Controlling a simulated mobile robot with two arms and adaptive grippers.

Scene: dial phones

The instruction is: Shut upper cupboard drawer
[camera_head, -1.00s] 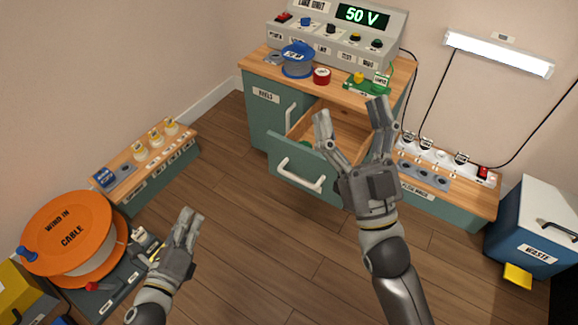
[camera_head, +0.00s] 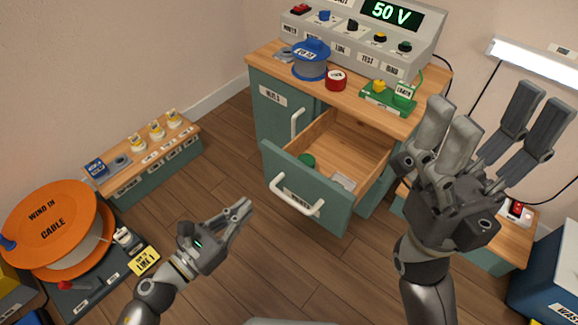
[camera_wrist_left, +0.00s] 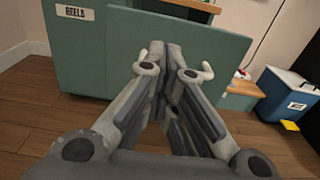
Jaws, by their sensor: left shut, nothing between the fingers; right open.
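The upper cupboard drawer (camera_head: 303,193) is pulled out of the green cupboard (camera_head: 270,115). A green round thing and a pale item lie inside it. Its white handle (camera_head: 297,199) is on the front panel. My left gripper (camera_head: 243,209) is shut and empty, left of the drawer front and apart from it in the head view. In the left wrist view, its closed fingers (camera_wrist_left: 167,60) point at the drawer front (camera_wrist_left: 205,45) and hide part of the handle. My right gripper (camera_head: 495,120) is open and empty, right of the drawer.
An orange cable reel (camera_head: 58,228) stands at left. A blue waste bin (camera_head: 550,275) is at right. Floor before the drawer is clear.

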